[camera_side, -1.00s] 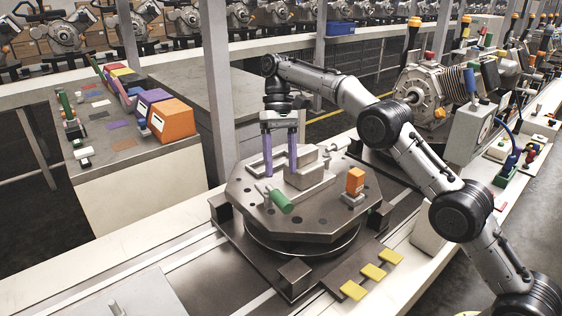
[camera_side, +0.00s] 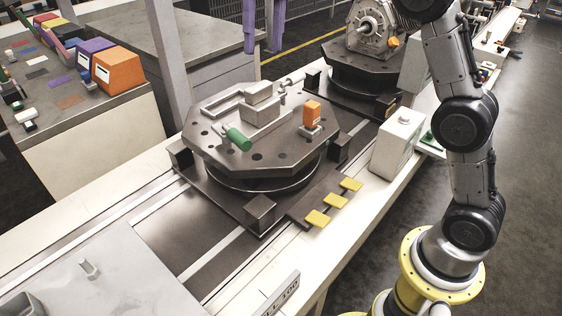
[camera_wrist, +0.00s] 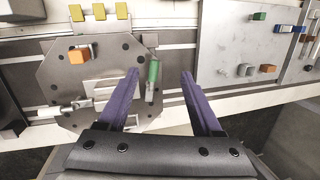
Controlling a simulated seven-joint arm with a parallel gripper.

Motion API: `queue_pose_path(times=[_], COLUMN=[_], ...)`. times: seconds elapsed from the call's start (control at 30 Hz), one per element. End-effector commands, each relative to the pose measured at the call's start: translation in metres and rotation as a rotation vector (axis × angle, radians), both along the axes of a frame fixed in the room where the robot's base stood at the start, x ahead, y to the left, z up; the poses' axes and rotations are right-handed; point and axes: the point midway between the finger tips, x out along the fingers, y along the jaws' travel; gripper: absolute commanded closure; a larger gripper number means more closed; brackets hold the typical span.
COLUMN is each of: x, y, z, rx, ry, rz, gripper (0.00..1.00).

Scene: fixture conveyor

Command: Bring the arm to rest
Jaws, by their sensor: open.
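My gripper shows in the wrist view (camera_wrist: 161,90) with its two purple fingers wide apart and nothing between them. In the side view its purple fingers (camera_side: 262,28) hang at the top edge, above and behind the octagonal fixture plate (camera_side: 200,150); the rest of the hand is cut off. The plate carries a green cylinder (camera_side: 238,138), an orange block (camera_side: 312,113) and a grey clamp block (camera_side: 262,108). In the wrist view the green cylinder (camera_wrist: 153,72) lies just beyond the left finger, with the orange block (camera_wrist: 78,56) farther left. No contact with the fingers is visible.
A second fixture with a motor-like part (camera_side: 375,35) stands behind on the conveyor. A white box (camera_side: 398,145) sits beside the line. Yellow tabs (camera_side: 334,202) stick out at the front. A side table (camera_side: 75,130) at the left holds coloured bins (camera_side: 115,72).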

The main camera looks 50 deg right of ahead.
Motion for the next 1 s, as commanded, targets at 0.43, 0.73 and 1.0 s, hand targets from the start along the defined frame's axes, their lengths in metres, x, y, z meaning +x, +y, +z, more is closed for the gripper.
queue_pose_path(times=[0.43,0.73,1.0], x=[-0.147,-0.235,-0.280], y=[-0.018,-0.034,-0.048], z=[0.035,-0.023,-0.109], rx=[-0.062,-0.131,-0.202], ry=[-0.257,-0.435,-0.547], rz=[-0.036,-0.035,0.006], gripper=[0.33,0.33,0.33])
